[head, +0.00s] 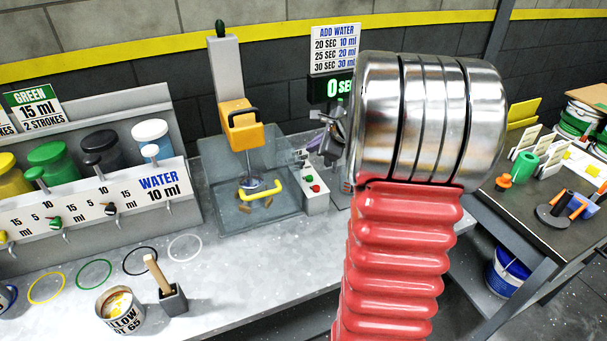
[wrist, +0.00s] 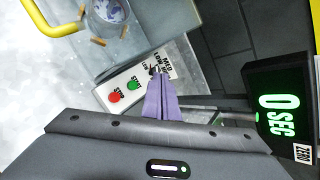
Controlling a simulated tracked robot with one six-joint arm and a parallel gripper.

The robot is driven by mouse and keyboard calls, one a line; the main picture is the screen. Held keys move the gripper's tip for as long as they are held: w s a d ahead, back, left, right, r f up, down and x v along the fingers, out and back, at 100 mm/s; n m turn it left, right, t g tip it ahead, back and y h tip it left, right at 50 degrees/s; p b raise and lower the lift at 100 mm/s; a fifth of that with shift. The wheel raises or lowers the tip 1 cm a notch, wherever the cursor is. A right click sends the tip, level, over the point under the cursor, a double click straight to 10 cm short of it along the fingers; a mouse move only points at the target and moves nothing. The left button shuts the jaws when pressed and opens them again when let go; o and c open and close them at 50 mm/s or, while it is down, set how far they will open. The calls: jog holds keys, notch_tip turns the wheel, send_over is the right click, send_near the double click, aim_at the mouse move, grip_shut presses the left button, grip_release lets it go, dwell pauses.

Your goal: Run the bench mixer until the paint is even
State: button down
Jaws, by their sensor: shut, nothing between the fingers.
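The bench mixer has a yellow head (head: 240,130) on a grey column. Its shaft reaches down to a small pot (head: 262,186) behind a clear guard with a yellow handle (head: 263,190). The pot's rim also shows in the wrist view (wrist: 110,12); I cannot tell how even its paint is. The control box (head: 316,199) has a red button (wrist: 114,97), a green button (wrist: 133,84) and a speed label (wrist: 165,68). My gripper (wrist: 155,72) is shut and empty, its purple fingertips at the speed label, hiding part of it. Contact cannot be told.
The timer (wrist: 278,115) reads 0 SEC beside my gripper. An ADD WATER sign (head: 334,45) hangs above it. A paint dispenser rack (head: 75,215) stands left.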

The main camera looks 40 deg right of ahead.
aim_at(309, 179)
jog(key=shift+w+d, duration=0.2)
jog(key=shift+w, duration=0.25)
jog(key=shift+f, duration=0.15)
jog(key=shift+f, duration=4.3)
jog(key=shift+f, duration=0.4)
jog(key=shift+a+f, duration=0.1)
jog(key=shift+f, duration=0.4)
jog(key=shift+r, duration=0.95)
